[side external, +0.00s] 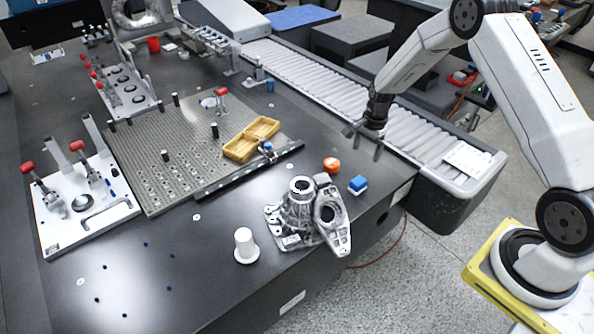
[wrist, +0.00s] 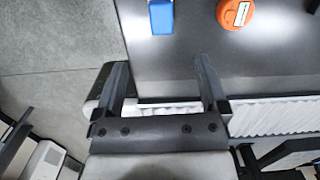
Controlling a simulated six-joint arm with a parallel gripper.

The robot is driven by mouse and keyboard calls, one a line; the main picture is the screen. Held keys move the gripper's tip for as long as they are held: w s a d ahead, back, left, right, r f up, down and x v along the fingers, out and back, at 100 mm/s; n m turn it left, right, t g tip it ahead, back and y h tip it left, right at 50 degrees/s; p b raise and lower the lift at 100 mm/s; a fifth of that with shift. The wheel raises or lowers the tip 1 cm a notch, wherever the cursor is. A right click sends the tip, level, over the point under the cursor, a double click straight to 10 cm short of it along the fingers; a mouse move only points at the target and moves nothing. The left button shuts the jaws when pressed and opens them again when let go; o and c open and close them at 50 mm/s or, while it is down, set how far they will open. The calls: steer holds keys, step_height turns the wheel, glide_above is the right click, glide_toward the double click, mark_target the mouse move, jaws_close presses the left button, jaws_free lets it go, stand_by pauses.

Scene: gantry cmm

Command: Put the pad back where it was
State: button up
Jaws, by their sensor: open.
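No thing is plainly marked as the pad; a small blue block with a pale lower part (side external: 358,184) may be it. It lies on the dark table (side external: 225,290) near the right edge, right of a grey metal casting. The blue block also shows at the top of the wrist view (wrist: 161,15). My gripper (side external: 362,142) is open and empty, above the table edge beside the conveyor, apart from the block. In the wrist view, my gripper's fingers (wrist: 160,62) are spread with nothing between them.
An orange round object (side external: 332,165) sits close to the blue block; it shows in the wrist view too (wrist: 235,13). The metal casting (side external: 300,210), a white cup-like piece (side external: 246,246) and a yellow two-part tray (side external: 240,150) stand nearby. A roller conveyor (side external: 330,90) runs behind.

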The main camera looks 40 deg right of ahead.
steer(key=s+a+r+n+t+h, duration=0.1)
steer(key=s+a+r+n, duration=0.6)
steer(key=a+r+n, duration=0.3)
steer(key=s+a+r+n, duration=0.2)
steer(key=s+n, duration=0.1)
steer(key=s, duration=0.3)
steer(key=s+a+r+n+t, duration=0.1)
steer(key=s+a+r+n, duration=0.2)
steer(key=s+n, duration=0.1)
steer(key=shift+s+a+r+t, duration=0.25)
steer(key=shift+s+a+t, duration=0.1)
steer(key=shift+s, duration=0.5)
